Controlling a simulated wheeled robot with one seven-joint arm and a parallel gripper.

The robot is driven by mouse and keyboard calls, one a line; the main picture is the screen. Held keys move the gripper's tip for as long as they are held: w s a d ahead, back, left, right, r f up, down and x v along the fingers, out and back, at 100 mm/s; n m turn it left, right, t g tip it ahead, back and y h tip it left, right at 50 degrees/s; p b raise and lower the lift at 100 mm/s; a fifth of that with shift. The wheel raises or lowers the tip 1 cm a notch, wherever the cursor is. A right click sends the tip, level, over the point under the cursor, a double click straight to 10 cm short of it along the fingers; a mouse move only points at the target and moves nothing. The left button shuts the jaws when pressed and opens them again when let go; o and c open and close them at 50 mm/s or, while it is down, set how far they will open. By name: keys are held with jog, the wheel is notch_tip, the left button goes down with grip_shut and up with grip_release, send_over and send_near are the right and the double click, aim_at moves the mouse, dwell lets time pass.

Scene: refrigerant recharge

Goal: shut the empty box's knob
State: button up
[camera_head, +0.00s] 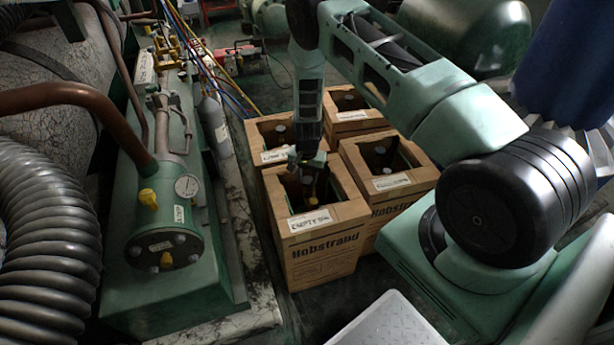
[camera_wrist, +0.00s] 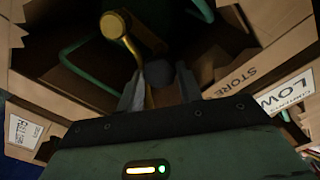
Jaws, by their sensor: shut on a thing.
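The empty box is the front left cardboard box (camera_head: 322,262), with a white label (camera_head: 310,221) on its near rim that appears to read "EMPTY". My gripper (camera_head: 309,180) reaches down into its open top. In the wrist view my gripper (camera_wrist: 160,90) is shut on a dark, rounded knob (camera_wrist: 158,73), between its two fingers. A brass valve part (camera_wrist: 122,35) shows just beyond the fingers. The rest of the cylinder inside is dark and mostly hidden. How far the knob is turned cannot be seen.
Other open boxes stand close by: one at right (camera_head: 415,178), one behind left (camera_head: 262,132) and one at back (camera_head: 350,118). A green tank with a gauge (camera_head: 187,186) stands left. A pale plate (camera_head: 390,322) lies in front.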

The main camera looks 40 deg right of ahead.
aim_at(307, 180)
jog(key=o, duration=0.7)
notch_tip(307, 180, up, 17)
jog(key=p, duration=0.3)
jog(key=shift+r, duration=0.2)
